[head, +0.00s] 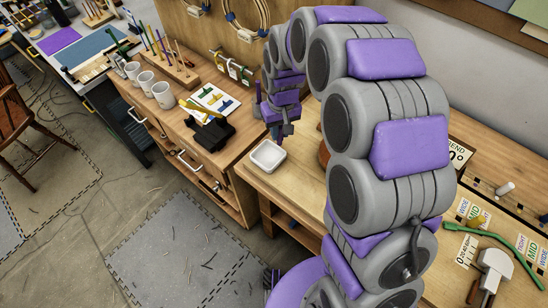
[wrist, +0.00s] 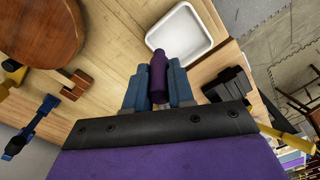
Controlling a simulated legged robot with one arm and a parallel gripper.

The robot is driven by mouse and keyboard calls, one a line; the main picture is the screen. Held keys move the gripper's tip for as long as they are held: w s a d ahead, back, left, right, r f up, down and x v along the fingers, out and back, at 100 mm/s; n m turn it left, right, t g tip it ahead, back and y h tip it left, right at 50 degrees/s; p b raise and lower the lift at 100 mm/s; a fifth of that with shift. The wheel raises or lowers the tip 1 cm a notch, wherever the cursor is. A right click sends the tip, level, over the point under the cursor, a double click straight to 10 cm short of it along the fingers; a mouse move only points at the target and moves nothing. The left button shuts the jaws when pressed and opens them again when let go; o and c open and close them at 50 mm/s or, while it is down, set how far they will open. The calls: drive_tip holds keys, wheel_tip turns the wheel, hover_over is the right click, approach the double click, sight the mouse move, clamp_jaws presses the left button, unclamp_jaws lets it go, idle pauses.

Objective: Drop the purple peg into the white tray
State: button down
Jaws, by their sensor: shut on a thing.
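My gripper (wrist: 158,90) is shut on the purple peg (wrist: 159,72), which stands out between the two blue-grey fingers in the wrist view. The white tray (wrist: 178,60) lies on the wooden bench just beyond the peg's tip in that view, a little to the right. In the head view, my gripper (head: 279,132) hangs above the bench, close behind the white tray (head: 254,165). The tray looks empty. The peg is hard to make out in the head view.
A round wooden disc (wrist: 62,30) and a small brown clamp-like piece (wrist: 76,84) lie left of the peg in the wrist view. A black item (head: 208,136) and a card with coloured pieces (head: 209,100) lie on the neighbouring bench. My arm hides part of the bench.

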drive_tip(key=a+f+b, duration=0.1)
drive_tip(key=a+f, duration=0.2)
drive_tip(key=a, duration=0.1)
drive_tip(key=shift+f, duration=0.4)
drive_tip(key=d, duration=0.2)
drive_tip(key=shift+d+r, duration=0.15)
drive_tip(key=shift+d, duration=0.2)
drive_tip(key=c, duration=1.3)
unclamp_jaws()
drive_tip(key=shift+d, duration=0.4)
drive_tip(key=shift+o, duration=1.4)
drive_tip(key=shift+a, duration=0.15)
drive_tip(key=shift+o, duration=0.7)
drive_tip(key=shift+a, duration=1.35)
drive_tip(key=shift+r+p, duration=1.6)
drive_tip(key=shift+r, duration=6.85)
drive_tip(key=s+d+r+m, duration=0.2)
drive_tip(key=s+d+r, duration=0.1)
drive_tip(key=s+d, duration=0.75)
drive_tip(key=s+d+f+m+g, duration=0.1)
drive_tip(key=s+d, duration=0.1)
drive_tip(key=s, duration=0.9)
drive_tip(key=s+d+f+m, duration=0.1)
drive_tip(key=s+d+f, duration=0.1)
drive_tip(key=s, duration=0.9)
drive_tip(key=shift+d+g, duration=0.4)
drive_tip(key=shift+d, duration=0.25)
